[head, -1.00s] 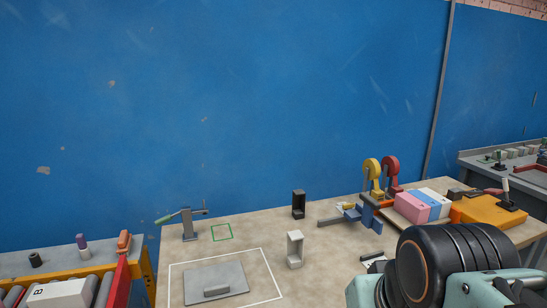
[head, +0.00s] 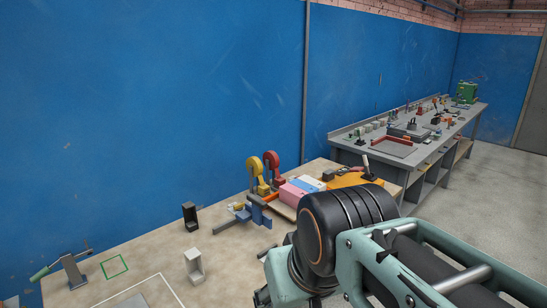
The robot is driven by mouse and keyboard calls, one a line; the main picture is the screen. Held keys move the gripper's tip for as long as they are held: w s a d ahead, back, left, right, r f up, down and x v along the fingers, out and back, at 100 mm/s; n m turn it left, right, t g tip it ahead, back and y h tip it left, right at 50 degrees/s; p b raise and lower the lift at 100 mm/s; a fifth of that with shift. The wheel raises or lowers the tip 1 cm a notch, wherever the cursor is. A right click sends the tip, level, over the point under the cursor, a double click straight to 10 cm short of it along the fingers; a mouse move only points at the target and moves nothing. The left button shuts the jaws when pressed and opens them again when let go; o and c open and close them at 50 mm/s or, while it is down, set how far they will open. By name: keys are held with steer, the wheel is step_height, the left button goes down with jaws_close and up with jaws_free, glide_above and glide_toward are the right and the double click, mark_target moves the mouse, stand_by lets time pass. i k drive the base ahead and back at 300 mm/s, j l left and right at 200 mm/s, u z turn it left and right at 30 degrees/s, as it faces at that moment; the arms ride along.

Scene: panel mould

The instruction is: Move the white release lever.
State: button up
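A short white lever (head: 366,161) stands nearly upright on a dark base on the orange box (head: 350,180), at the far right end of the near workbench in the head view. It looks like the white release lever. My arm, with its black ribbed joint and mint-green links, fills the lower right, in front of the bench. My gripper cannot be made out in the head view, so its fingers and any contact are hidden. Nothing visible touches the lever.
Pink, blue and white blocks (head: 298,188), a yellow tape roll (head: 255,167) and a red one (head: 271,165) stand left of the orange box. A blue clamp (head: 257,212), black bracket (head: 190,216) and white bracket (head: 194,265) are further left. Another grey bench (head: 350,148) stands behind.

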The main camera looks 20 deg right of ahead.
mark_target(365, 160)
steer(key=z, duration=1.15)
steer(key=i+l+u, duration=0.25)
steer(key=i+l, duration=0.3)
steer(key=i, duration=0.35)
steer(key=i+l+u, duration=0.3)
steer(key=i+l, duration=0.45)
steer(key=i, duration=0.15)
